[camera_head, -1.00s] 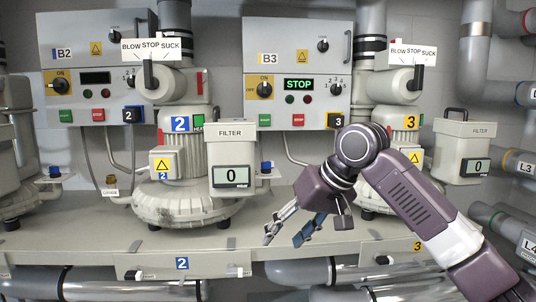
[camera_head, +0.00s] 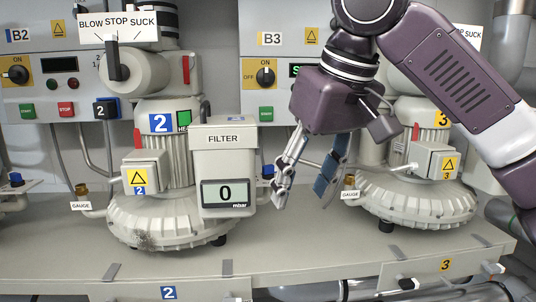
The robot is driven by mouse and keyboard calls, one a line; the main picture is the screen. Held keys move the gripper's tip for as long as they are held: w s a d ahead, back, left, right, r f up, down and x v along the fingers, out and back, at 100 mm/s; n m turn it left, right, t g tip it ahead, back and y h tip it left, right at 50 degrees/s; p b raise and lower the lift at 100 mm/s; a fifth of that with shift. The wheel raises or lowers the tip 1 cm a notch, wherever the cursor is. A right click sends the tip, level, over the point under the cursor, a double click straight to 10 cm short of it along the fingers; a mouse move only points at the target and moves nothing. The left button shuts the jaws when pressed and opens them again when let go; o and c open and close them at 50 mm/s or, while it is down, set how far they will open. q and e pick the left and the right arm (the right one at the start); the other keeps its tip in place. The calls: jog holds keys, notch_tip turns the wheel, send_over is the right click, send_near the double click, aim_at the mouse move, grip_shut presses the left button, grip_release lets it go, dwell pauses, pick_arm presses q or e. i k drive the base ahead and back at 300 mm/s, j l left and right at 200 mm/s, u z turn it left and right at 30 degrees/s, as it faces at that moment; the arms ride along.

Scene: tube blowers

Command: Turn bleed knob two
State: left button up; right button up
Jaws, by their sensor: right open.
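Blower two (camera_head: 165,215) stands on the bench left of centre, with a blue number 2 label. Its filter box (camera_head: 222,160) has a display reading 0 mbar. A blue knob (camera_head: 267,171) sits just right of this box, partly hidden behind its edge; I see no label naming it as the bleed knob. My right gripper (camera_head: 300,198) hangs with open, empty fingers pointing down, just right of the blue knob in the picture. I cannot tell the depth gap between them. My left gripper is out of view.
Blower three (camera_head: 420,205) stands on the right, partly behind my right arm. A brass gauge fitting (camera_head: 348,184) sticks out left of it. Another blue knob (camera_head: 16,179) is at the far left. The bench top (camera_head: 300,245) is clear between the blowers.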

aim_at(268, 171)
jog(key=i+j, duration=0.15)
jog(key=i, duration=0.35)
jog(key=i+j, duration=0.15)
jog(key=i, duration=0.3)
